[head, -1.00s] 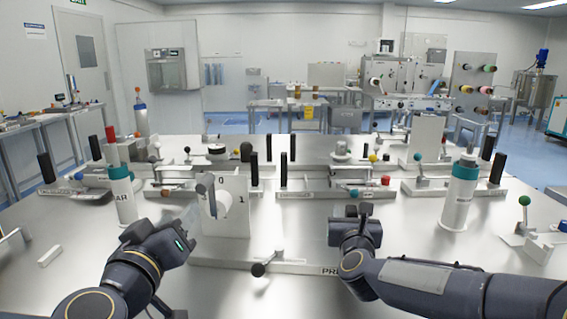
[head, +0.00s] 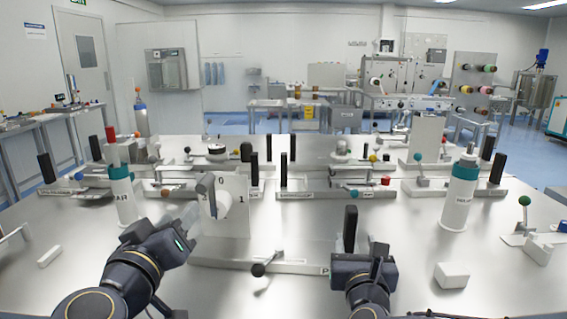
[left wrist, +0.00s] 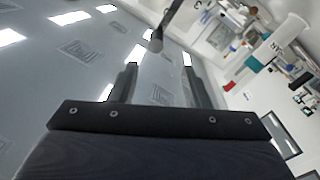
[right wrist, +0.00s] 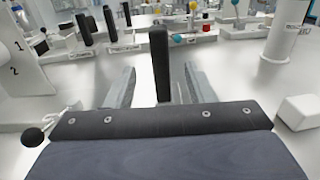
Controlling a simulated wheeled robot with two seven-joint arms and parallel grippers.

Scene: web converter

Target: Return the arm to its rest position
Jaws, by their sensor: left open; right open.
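My left gripper (head: 190,228) is beside the white panel with the 0 and 1 marks (head: 235,215). In the left wrist view its two fingers (left wrist: 160,85) are apart and empty, with a knobbed rod (left wrist: 157,38) beyond them. My right gripper (head: 362,262) is low over the right front of the table, near an upright black handle (head: 350,225). In the right wrist view its fingers (right wrist: 158,85) are apart. The handle (right wrist: 160,60) shows between them in the picture, not gripped. I cannot tell how far past the fingertips it stands.
A white block (head: 452,275) lies to the right of my right gripper. A black-knobbed lever (head: 259,269) is between the arms. White bottles stand at the left (head: 123,195) and right (head: 460,195). The table (head: 410,230) is bare between the right bottle and the handle.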

